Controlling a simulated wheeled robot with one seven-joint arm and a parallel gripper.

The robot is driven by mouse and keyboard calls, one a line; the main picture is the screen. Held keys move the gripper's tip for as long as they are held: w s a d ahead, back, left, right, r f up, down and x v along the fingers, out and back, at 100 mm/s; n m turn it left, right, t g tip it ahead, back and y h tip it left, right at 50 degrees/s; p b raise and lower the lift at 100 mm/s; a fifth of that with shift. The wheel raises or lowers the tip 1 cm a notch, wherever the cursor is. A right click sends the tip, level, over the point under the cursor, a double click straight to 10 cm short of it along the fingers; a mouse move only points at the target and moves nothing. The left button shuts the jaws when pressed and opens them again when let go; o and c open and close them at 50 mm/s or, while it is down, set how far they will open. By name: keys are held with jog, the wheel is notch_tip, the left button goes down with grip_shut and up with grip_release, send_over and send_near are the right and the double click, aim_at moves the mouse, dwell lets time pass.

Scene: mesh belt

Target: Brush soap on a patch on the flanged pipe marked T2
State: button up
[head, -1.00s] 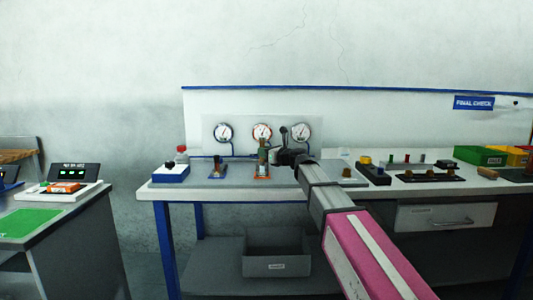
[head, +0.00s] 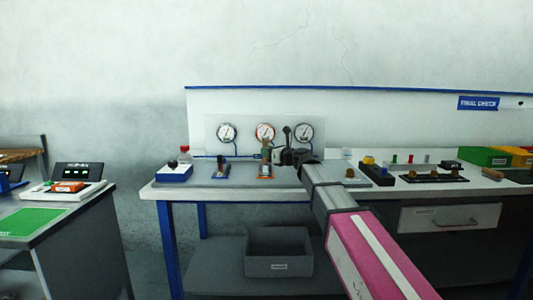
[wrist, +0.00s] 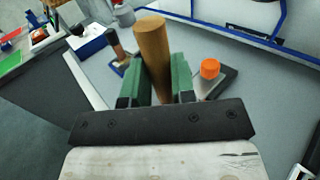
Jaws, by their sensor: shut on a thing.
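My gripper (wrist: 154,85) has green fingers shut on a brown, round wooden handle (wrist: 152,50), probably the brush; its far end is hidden. In the head view my gripper (head: 277,156) is over the bench, at the middle stand with an orange base (head: 265,177). A brown upright piece (head: 266,150) shows there; I cannot tell whether it is the held handle or part of the stand. A stand with a blue base (head: 221,171) is to the left. No T2 marking is readable, so I cannot tell which piece is the flanged pipe T2. No soap patch is visible.
Three gauges (head: 265,132) are on the back panel. A red-capped bottle (head: 184,155) stands behind a blue-and-white box (head: 175,173). An orange-topped piece (wrist: 210,69) is close right of my fingers. A dark block with a yellow knob (head: 375,171) is further right.

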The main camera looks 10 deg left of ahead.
jog(key=shift+d, duration=0.1)
jog(key=shift+w+d, duration=0.15)
jog(key=shift+d, duration=0.25)
jog(key=shift+a, duration=0.6)
jog(key=shift+s+a, duration=0.1)
jog(key=shift+s, duration=0.1)
jog(key=shift+s+a, duration=0.1)
jog(key=shift+a, duration=0.35)
jog(key=shift+d, duration=0.1)
jog(key=shift+d, duration=0.5)
jog(key=shift+r, duration=0.1)
